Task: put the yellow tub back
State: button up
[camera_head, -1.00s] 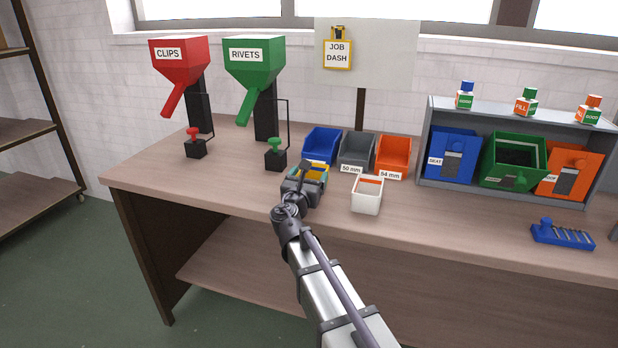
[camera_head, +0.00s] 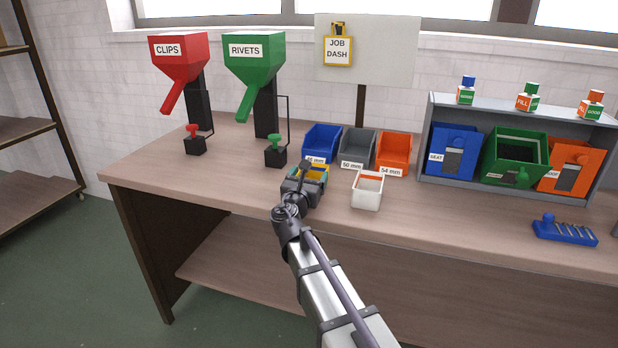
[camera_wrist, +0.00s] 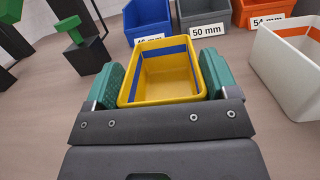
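The yellow tub (camera_wrist: 165,92), open-topped with a blue band inside, sits between the two green finger pads of my gripper (camera_wrist: 165,80) in the wrist view. The pads lie against its left and right sides, so my gripper is shut on it. The tub looks upright and empty. In the head view the tub (camera_head: 320,171) is mostly hidden behind my gripper (camera_head: 304,180), in front of the blue bin. I cannot tell whether its base touches the bench.
A white tub with an orange band (camera_head: 367,192) stands close right. Blue (camera_head: 322,142), grey (camera_head: 358,147) and orange (camera_head: 394,150) bins stand behind. The green-knobbed black block (camera_head: 276,156) is at the left. Bare bench (camera_head: 450,217) lies right of the white tub.

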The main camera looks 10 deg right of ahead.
jog(key=o, duration=0.4)
jog(key=shift+c, duration=0.2)
notch_tip(320, 180, up, 10)
jog(key=p, duration=1)
jog(key=s+d+f+m+g+h+p, duration=0.2)
jog(key=s+d+m+g+p, duration=0.35)
jog(key=m, duration=0.55)
jog(key=s+a+f+m+g+y+p, duration=0.2)
jog(key=s+m+g+y, duration=0.3)
jog(key=s+m, duration=0.4)
jog(key=s+a+f+m+g+y+p, duration=0.2)
jog(key=s+m+g+y, duration=0.4)
jog(key=s, duration=0.9)
notch_tip(320, 180, down, 2)
jog(key=m+p, duration=0.1)
jog(key=m, duration=0.2)
jog(key=shift+m+p, duration=0.4)
